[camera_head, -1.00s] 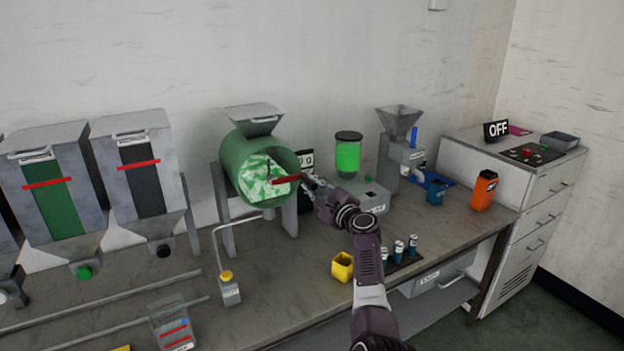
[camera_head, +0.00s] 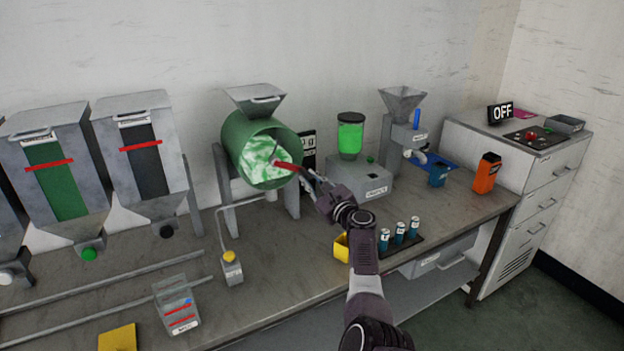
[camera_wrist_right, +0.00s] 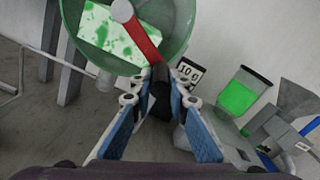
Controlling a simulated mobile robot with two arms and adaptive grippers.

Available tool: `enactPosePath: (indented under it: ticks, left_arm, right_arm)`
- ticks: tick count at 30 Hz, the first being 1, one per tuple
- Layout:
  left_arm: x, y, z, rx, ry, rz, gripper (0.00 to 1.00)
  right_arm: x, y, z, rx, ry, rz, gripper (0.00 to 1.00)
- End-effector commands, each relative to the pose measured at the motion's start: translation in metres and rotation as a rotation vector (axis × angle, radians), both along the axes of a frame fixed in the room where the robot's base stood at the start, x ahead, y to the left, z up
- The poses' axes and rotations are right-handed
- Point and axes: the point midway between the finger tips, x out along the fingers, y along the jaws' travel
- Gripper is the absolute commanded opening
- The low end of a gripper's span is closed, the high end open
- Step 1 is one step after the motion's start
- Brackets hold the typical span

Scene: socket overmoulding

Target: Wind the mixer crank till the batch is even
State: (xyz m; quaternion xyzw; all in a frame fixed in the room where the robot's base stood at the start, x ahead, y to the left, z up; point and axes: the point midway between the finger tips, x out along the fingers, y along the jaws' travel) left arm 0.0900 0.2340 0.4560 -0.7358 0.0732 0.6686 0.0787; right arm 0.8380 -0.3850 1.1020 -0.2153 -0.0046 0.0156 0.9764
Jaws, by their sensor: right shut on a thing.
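The green mixer drum (camera_head: 240,140) stands on grey legs at the back of the bench. Its clear front shows a white and green mottled batch (camera_head: 262,158), which also shows in the right wrist view (camera_wrist_right: 100,32). The red crank arm (camera_head: 287,166) points right and slightly down from the drum's centre. My right gripper (camera_head: 316,182) is at the crank's outer end. In the right wrist view its blue-padded fingers (camera_wrist_right: 160,95) are shut on the dark crank handle (camera_wrist_right: 161,92). My left gripper is not in view.
A grey machine with a green jar (camera_head: 350,135) is to the right. A yellow cup (camera_head: 341,246) and several blue-white vials (camera_head: 399,232) stand near my right forearm. Hoppers (camera_head: 140,150) line the left.

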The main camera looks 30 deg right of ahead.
Motion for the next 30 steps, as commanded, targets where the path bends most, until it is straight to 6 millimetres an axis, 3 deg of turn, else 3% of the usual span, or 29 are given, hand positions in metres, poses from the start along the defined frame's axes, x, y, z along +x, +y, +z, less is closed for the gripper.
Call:
enactPosePath:
  ticks: [8, 9, 13, 23, 30]
  left_arm:
    - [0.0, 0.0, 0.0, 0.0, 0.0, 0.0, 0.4]
    - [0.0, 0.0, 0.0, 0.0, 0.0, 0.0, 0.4]
    - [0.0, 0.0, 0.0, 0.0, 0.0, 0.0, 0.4]
    - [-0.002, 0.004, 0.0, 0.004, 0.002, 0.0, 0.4]
    - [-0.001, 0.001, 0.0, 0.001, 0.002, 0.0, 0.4]
  right_arm:
    - [0.001, 0.005, 0.001, 0.001, -0.002, 0.01, 0.0]
    - [0.001, 0.005, 0.001, 0.0, -0.002, 0.01, 0.19]
    - [0.001, 0.004, 0.001, 0.0, -0.001, 0.008, 0.33]
    - [-0.001, 0.002, 0.0, -0.001, -0.001, 0.003, 0.33]
    - [-0.017, 0.001, -0.001, -0.002, -0.001, 0.004, 0.33]
